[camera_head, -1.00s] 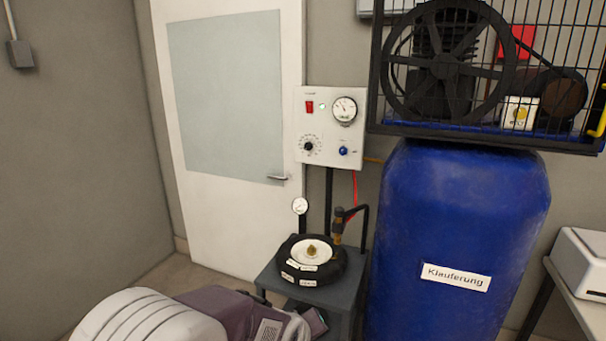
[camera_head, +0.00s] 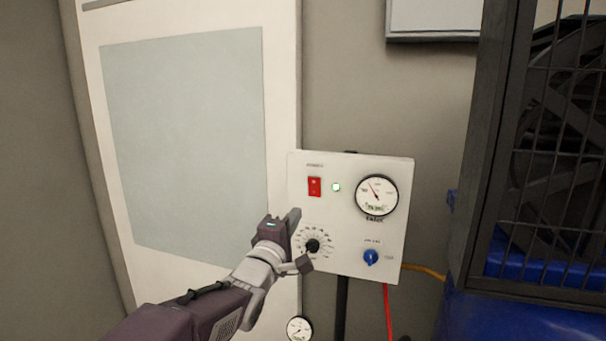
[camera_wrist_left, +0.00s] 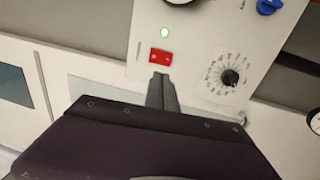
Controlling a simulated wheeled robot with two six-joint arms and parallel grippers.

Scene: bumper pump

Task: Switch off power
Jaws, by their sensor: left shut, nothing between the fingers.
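The red power switch (camera_head: 314,186) is at the upper left of a white control panel (camera_head: 385,278). A green light (camera_head: 336,187) glows beside it. My left gripper (camera_head: 295,215) is shut and empty, in front of the panel's left edge, below and left of the switch in the head view. In the left wrist view the shut fingertips (camera_wrist_left: 161,76) point at the red switch (camera_wrist_left: 160,56) and appear just short of it; whether they touch cannot be told. The right gripper is in neither view.
A black knob (camera_head: 313,246), a blue knob (camera_head: 371,257) and a pressure gauge (camera_head: 377,195) share the panel. A white door (camera_head: 283,100) stands at left. A caged compressor (camera_head: 560,150) over a blue tank (camera_head: 520,315) stands at right.

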